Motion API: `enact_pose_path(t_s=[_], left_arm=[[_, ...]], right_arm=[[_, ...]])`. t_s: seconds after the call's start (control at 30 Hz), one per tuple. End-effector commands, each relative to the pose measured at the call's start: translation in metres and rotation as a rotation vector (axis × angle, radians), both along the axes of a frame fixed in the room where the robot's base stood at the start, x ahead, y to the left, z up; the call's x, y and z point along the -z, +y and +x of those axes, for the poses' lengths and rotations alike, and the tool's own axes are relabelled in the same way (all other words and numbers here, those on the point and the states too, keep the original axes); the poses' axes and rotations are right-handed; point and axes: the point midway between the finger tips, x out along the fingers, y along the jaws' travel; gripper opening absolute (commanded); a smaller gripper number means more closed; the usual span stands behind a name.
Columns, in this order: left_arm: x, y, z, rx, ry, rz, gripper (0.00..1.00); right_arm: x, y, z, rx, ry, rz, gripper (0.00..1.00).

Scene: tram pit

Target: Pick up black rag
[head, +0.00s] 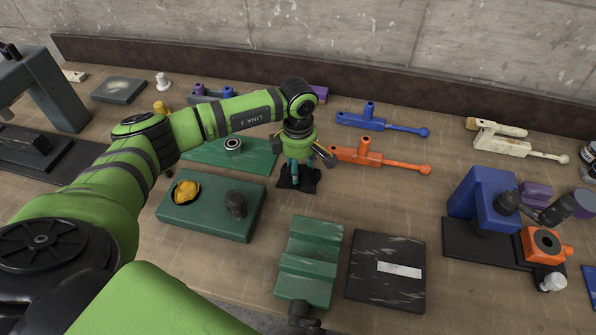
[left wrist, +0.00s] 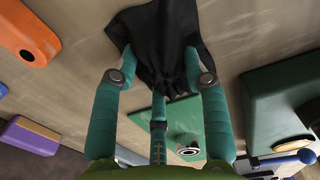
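The black rag (head: 297,184) lies crumpled on the workbench, below my left gripper (head: 299,172) in the head view. In the left wrist view the rag (left wrist: 165,45) spreads in folds between and beyond the fingers of my left gripper (left wrist: 160,82). The two outer teal fingers stand wide apart on either side of the rag, and a third finger shows between them. The gripper looks open, pointing down at the rag; the fingertips are partly lost against the dark cloth, so contact is unclear. My right gripper is not in view.
An orange tool (head: 372,156) and a blue tool (head: 378,120) lie right of the gripper. A green plate (head: 205,152) and a green box (head: 210,215) are to its left. A green block (head: 310,255) and a black plate (head: 388,272) are in front.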

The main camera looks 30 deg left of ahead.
Motion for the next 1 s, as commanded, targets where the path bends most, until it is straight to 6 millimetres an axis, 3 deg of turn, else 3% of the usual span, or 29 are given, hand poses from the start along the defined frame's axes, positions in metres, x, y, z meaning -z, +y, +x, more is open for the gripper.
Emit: enact_pose_path(t_s=[0.47, 0.73, 1.0], left_arm=[[0.006, -0.001, -0.006, 0.005, 0.019, 0.002, 0.13], [-0.029, -0.001, -0.003, 0.005, 0.008, 0.002, 0.12], [-0.067, -0.053, -0.031, 0.011, 0.005, 0.000, 0.12]], right_arm=[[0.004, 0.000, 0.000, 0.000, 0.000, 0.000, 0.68], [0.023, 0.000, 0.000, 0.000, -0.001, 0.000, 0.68], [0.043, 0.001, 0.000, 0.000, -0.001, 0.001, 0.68]])
